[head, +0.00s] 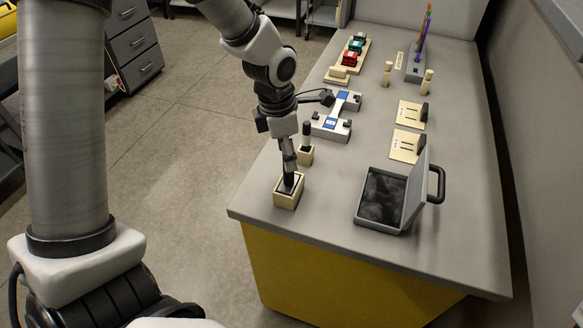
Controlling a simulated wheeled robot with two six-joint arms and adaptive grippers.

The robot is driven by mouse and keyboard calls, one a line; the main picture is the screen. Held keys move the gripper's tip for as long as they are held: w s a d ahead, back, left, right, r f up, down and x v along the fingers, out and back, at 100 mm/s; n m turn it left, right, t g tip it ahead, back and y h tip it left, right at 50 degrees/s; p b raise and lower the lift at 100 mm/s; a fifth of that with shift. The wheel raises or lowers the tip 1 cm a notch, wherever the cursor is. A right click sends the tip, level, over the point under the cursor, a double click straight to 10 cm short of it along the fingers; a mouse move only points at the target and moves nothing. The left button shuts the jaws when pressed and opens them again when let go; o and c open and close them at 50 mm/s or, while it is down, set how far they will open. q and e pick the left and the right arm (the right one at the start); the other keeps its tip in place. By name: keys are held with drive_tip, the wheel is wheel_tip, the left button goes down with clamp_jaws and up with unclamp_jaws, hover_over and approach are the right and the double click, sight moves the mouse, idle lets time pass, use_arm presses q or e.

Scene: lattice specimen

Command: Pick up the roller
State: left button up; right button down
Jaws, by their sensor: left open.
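A slim upright grey tool with a dark lower end, which looks like the roller (289,161), stands in a small cream box holder (288,197) with a dark opening, near the table's front left corner. My left gripper (287,124) is open, directly above the roller, with its black fingers spread to either side. It overlaps the roller's top in the picture, and I cannot tell whether they touch. My right gripper is not in view.
A dark-topped tool (306,132) stands in a cream block just behind. An open grey case (378,226) lies to the right. The middle of the table is clear.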

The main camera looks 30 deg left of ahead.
use_arm(q)
drive_tip(key=f, duration=0.2)
drive_tip(key=w+f+p, duration=0.1)
drive_tip(key=f, duration=0.2)
drive_tip(key=shift+d, duration=0.15)
drive_tip(key=shift+s+r, duration=0.2)
drive_tip(key=shift+s, duration=0.1)
drive_tip(key=c, duration=0.6)
clamp_jaws()
